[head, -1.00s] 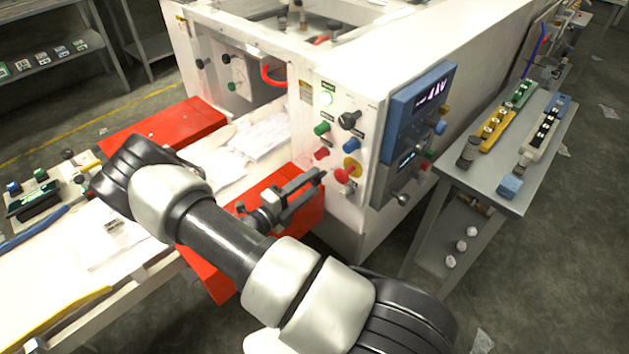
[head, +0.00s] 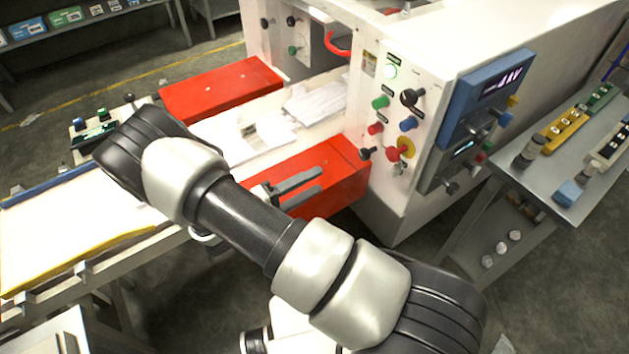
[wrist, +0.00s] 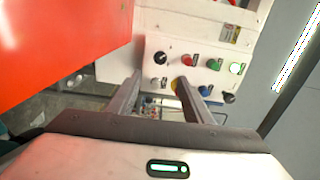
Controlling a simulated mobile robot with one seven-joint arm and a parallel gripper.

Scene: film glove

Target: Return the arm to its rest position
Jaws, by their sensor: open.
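My gripper (head: 300,185) shows past my forearm in the head view, in front of the red block on the near side of the conveyor. Its two fingers stand apart with nothing between them. In the wrist view my gripper (wrist: 165,95) is open and points toward the machine's button panel (wrist: 205,50), with a gap to it. The white machine (head: 400,130) has a front panel with a lit green button, several coloured knobs and a red knob on a yellow disc. My forearm hides part of the conveyor and the red block.
Two red blocks, a far one (head: 220,90) and a near one (head: 345,165), flank the conveyor (head: 70,225). Clear bags (head: 315,100) lie on it. A blue display box (head: 490,95) juts from the machine. A grey side table (head: 545,180) stands right. Floor between is open.

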